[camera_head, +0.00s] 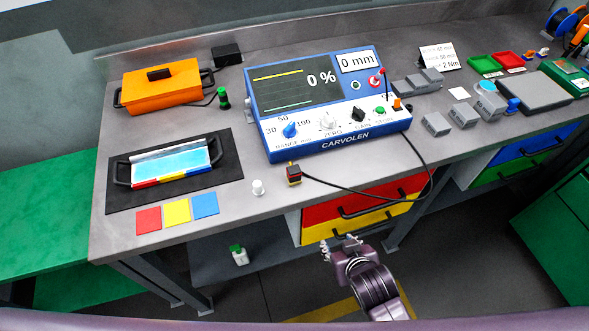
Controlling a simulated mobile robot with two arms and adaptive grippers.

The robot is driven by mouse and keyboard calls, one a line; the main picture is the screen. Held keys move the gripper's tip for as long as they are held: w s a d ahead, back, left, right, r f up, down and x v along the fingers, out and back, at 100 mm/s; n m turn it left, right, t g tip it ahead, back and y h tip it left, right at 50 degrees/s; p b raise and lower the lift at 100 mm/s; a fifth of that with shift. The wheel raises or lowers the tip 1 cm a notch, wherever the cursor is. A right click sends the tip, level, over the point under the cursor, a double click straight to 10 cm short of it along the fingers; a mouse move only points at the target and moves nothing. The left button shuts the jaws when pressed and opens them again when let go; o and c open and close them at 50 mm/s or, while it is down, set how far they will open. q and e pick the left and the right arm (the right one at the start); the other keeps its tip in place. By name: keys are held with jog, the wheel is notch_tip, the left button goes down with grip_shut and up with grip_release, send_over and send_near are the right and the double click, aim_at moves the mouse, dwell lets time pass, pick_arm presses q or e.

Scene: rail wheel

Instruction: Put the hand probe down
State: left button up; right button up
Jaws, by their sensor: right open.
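The hand probe, seemingly the small black block with a red and yellow band (294,174), rests on the grey bench (240,215) near its front edge. A black cable runs from it to the right and up to the blue Carvolen tester (340,134). The tester's screen reads 0 % and 0 mm. My right gripper (341,243) is open and empty, in front of the bench and below the probe, apart from it. My left gripper is not in view.
A blue-filled tray (172,182) on a black mat and coloured squares (177,213) lie left of the probe. A small white knob-like piece (258,187) stands beside it. An orange case (160,86) is behind. Red and yellow drawers (325,216) sit under the bench.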

jog(key=w+a+r+t+y, duration=0.1)
jog(key=w+a+r+t, duration=0.2)
jog(key=r, duration=0.8)
jog(key=t+y, duration=0.2)
send_near(295, 172)
notch_tip(295, 172, down, 2)
jog(key=w+a, duration=0.1)
jog(key=w, duration=0.2)
jog(key=shift+w+a+f+n+p, duration=0.15)
jog(key=shift+w+a+n+p, duration=0.1)
jog(key=shift+a+n+p, duration=0.2)
jog(key=shift+w+a+f, duration=0.1)
jog(key=shift+w+f, duration=0.15)
jog(key=shift+w, duration=0.4)
jog(key=p+x, duration=0.1)
jog(key=x, duration=0.1)
jog(key=p+x, duration=0.1)
jog(key=shift+w+r, duration=0.2)
jog(key=shift+w, duration=0.35)
jog(key=shift+x, duration=0.75)
jog(key=shift+f, duration=0.1)
jog(key=shift+c, duration=0.5)
grip_shut()
